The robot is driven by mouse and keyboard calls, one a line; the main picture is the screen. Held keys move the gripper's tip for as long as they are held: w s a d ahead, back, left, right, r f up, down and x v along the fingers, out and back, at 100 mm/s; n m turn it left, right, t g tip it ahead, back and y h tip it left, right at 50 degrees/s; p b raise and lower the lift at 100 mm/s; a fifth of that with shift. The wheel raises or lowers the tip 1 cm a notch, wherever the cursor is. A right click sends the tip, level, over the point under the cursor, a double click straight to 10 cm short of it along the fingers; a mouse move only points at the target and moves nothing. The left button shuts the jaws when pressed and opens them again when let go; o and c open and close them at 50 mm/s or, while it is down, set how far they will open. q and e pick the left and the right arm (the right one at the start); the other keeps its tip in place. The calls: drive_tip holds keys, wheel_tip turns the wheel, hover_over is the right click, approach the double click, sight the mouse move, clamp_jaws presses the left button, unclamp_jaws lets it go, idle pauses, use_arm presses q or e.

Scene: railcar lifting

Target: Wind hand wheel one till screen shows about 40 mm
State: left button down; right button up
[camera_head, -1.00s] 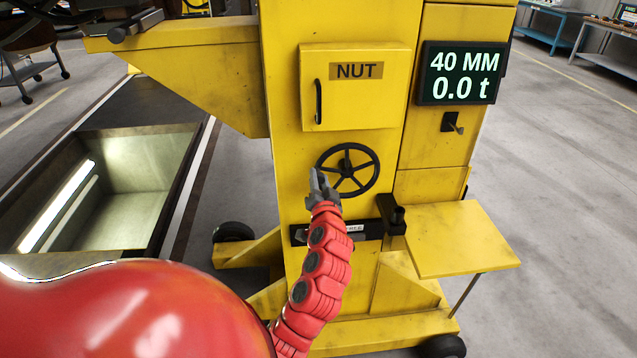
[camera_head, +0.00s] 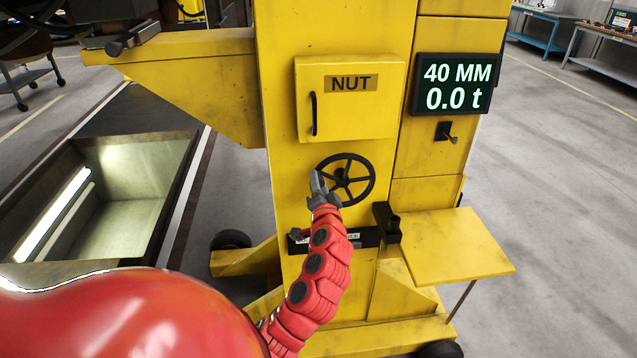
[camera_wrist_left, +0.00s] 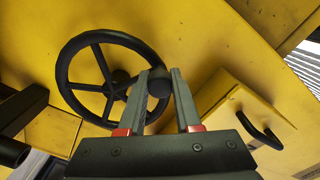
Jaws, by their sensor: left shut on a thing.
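The black hand wheel (camera_head: 358,178) is mounted on the front of the yellow lifting column, below the box marked NUT. My left gripper (camera_head: 318,182) is at the wheel's left side. In the left wrist view the wheel (camera_wrist_left: 70,68) shows with its spokes, and the gripper (camera_wrist_left: 160,88) is shut on the wheel's round black knob (camera_wrist_left: 159,83). The screen (camera_head: 456,84) to the upper right reads 40 MM and 0.0 t. My right gripper does not show.
The NUT box (camera_head: 375,112) with its black handle (camera_wrist_left: 258,130) is just above the wheel. A small black lever (camera_head: 446,132) is under the screen. A yellow shelf (camera_head: 455,250) juts out at the right. An open pit (camera_head: 125,205) is at the left.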

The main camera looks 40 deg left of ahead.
use_arm(q)
drive_tip(key=c, duration=0.6)
unclamp_jaws()
drive_tip(key=p+v, duration=0.4)
drive_tip(key=v, duration=1.3)
drive_tip(key=shift+d, duration=0.25)
drive_tip(key=shift+s, duration=0.1)
